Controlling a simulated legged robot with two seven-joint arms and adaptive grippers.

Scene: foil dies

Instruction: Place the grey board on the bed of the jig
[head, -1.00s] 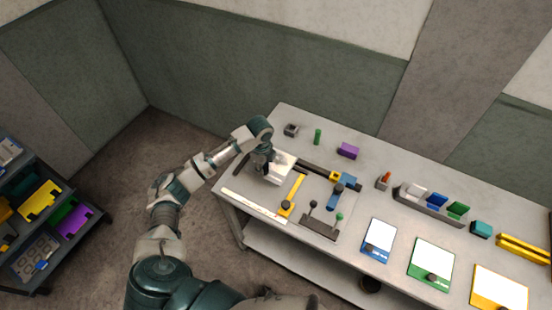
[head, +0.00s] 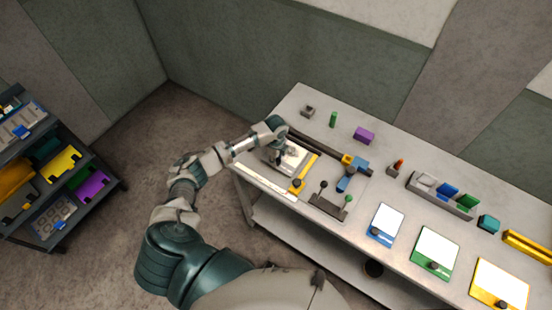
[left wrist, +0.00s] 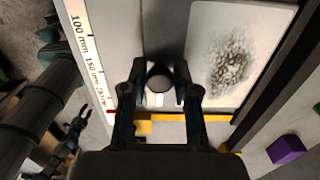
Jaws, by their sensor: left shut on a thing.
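The grey board (left wrist: 243,30) shows a pale panel with a dark speckled patch, a grey strip and a round dark knob (left wrist: 160,77). My left gripper (left wrist: 160,92) is shut on the knob. In the head view the board (head: 293,158) is over the left part of the jig, between the dark rail (head: 316,146) and the ruler strip (head: 264,182). Its edge is close to the yellow bar (head: 304,174). I cannot tell whether it touches the bed, which it largely hides. What looks like my right gripper shows small in the left wrist view (left wrist: 74,128).
A blue clamp (head: 350,177) and a dark block with upright knobs (head: 328,206) stand right of the board. Blue (head: 385,224), green (head: 435,251) and yellow (head: 499,284) boards lie further right. A purple block (head: 364,135) is behind. A shelf cart stands left.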

